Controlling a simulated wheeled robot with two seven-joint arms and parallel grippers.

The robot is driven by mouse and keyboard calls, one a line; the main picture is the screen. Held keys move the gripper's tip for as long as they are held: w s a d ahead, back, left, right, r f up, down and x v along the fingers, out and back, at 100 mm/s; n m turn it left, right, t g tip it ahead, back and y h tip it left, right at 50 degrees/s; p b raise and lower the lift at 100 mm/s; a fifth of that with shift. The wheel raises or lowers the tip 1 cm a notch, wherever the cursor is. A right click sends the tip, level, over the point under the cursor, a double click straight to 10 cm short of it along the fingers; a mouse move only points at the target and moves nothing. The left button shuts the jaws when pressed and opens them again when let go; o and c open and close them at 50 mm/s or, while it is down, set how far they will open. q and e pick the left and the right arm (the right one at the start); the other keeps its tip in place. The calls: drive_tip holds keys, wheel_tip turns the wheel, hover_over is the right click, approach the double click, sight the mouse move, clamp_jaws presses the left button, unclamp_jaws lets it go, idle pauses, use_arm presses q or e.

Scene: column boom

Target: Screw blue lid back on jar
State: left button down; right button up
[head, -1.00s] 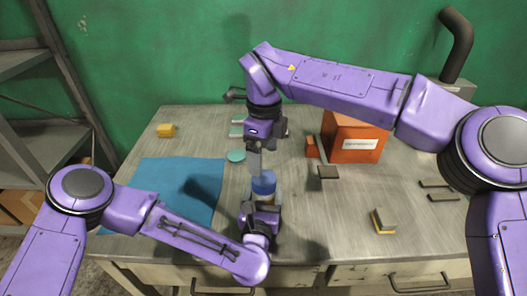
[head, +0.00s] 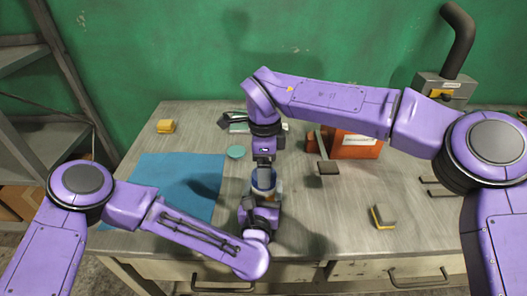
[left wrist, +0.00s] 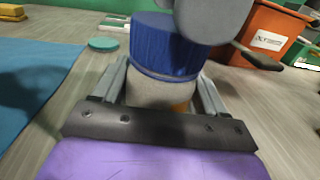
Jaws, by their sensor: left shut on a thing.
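The jar (left wrist: 160,94) stands upright in front of me with the ribbed blue lid (left wrist: 165,46) on its top. The lid also shows in the head view (head: 262,180). How tightly it sits cannot be told. My left gripper (head: 259,203) is shut on the jar's body, with a finger on each side in the left wrist view (left wrist: 165,92). My right gripper (head: 263,168) points down right over the lid. One of its grey fingers covers the lid's upper right part in the left wrist view. Whether its fingers are closed on the lid is hidden.
A blue mat (head: 180,188) lies left of the jar, with a teal disc (head: 236,152) behind it. A yellow sponge (head: 166,126) sits back left. An orange box (head: 357,149) and a dark-headed tool (head: 328,167) are at right. Another sponge (head: 383,217) lies front right.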

drive_tip(key=shift+f, duration=1.4)
drive_tip(key=c, duration=1.1)
drive_tip(key=m, duration=0.6)
drive_tip(key=shift+m, duration=0.3)
drive_tip(key=m, duration=0.2)
drive_tip(key=shift+m, duration=0.4)
drive_tip(key=m, duration=0.5)
drive_tip(key=o, duration=1.2)
